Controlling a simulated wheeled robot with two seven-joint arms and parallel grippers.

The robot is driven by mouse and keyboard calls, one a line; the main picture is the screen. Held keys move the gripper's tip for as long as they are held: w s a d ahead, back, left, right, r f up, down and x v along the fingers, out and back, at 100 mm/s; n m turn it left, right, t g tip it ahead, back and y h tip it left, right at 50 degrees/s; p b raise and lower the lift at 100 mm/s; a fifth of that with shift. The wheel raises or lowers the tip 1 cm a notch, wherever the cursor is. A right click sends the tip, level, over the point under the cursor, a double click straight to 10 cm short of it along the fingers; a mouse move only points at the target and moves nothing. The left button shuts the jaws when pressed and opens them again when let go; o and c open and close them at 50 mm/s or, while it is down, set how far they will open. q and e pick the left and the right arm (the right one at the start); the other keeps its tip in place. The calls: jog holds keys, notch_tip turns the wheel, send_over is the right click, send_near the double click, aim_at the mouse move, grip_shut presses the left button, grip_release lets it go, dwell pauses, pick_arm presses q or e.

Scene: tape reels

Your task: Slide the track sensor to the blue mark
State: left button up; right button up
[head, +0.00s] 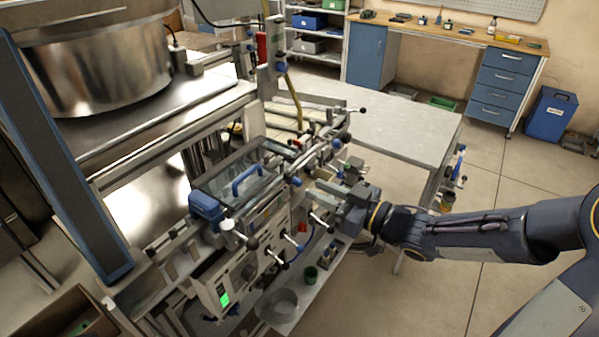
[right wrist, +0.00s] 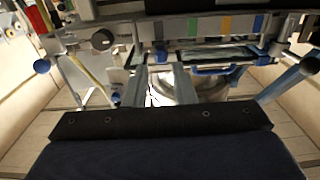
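My right gripper (head: 340,207) is at the right side of the machine, by its front panel and rails. In the right wrist view its two grey fingers (right wrist: 161,80) stand apart with a gap between them. A small dark and blue part (right wrist: 160,50) shows just beyond the fingertips, under the rail; I cannot tell whether it is the track sensor or whether the fingers touch it. The rail above carries a green mark (right wrist: 192,27), an orange mark (right wrist: 224,24) and a blue mark (right wrist: 259,22), the blue farthest right. My left gripper is out of view.
The machine has a clear lid with a blue handle (head: 249,181), and several black-knobbed levers stick out near the gripper. A grey table (head: 405,130) stands behind. The floor at right is open.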

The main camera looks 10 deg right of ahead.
aim_at(302, 183)
jog(key=x, duration=0.6)
jog(key=shift+w+a+p, duration=0.1)
jog(key=shift+a+p, duration=0.05)
jog(key=shift+p, duration=0.15)
jog(key=shift+c, duration=0.2)
grip_shut()
